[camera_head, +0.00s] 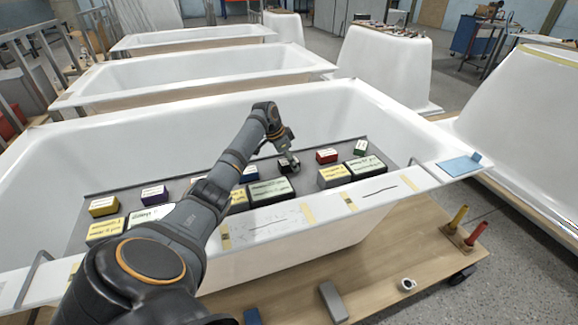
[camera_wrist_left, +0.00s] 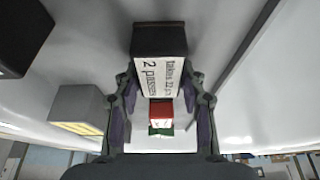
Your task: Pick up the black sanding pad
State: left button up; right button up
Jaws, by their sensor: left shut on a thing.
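The black sanding pad (camera_head: 286,167) is a small dark block at my left gripper (camera_head: 288,158), above the middle of the grey board in the bathtub. In the left wrist view the black pad (camera_wrist_left: 160,42) has a white printed face reading "2 passes". It sits between the two fingers of the left gripper (camera_wrist_left: 160,88), which are shut on its sides. I cannot tell whether it is clear of the board. My right gripper is not in view.
The grey board (camera_head: 180,186) carries yellow (camera_head: 104,206), purple (camera_head: 154,193), blue (camera_head: 250,174), red (camera_head: 326,156) and green (camera_head: 360,147) blocks, plus larger labelled blocks in front. The white tub rim (camera_head: 275,222) runs in front. A blue pad (camera_head: 459,166) lies at its right corner.

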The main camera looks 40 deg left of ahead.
pick_arm(q)
jog(key=shift+r, duration=0.1)
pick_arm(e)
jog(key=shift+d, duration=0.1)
pick_arm(q)
jog(key=shift+r, duration=0.3)
notch_tip(320, 180, up, 3)
jog(key=shift+f, duration=0.1)
jog(key=s+d+r+p, duration=0.1)
jog(key=s+d+r, duration=0.2)
jog(key=d+r, duration=0.6)
jog(key=d, duration=0.4)
jog(key=shift+d+r+p, duration=0.2)
jog(key=shift+d+p, duration=0.1)
jog(key=shift+p, duration=0.1)
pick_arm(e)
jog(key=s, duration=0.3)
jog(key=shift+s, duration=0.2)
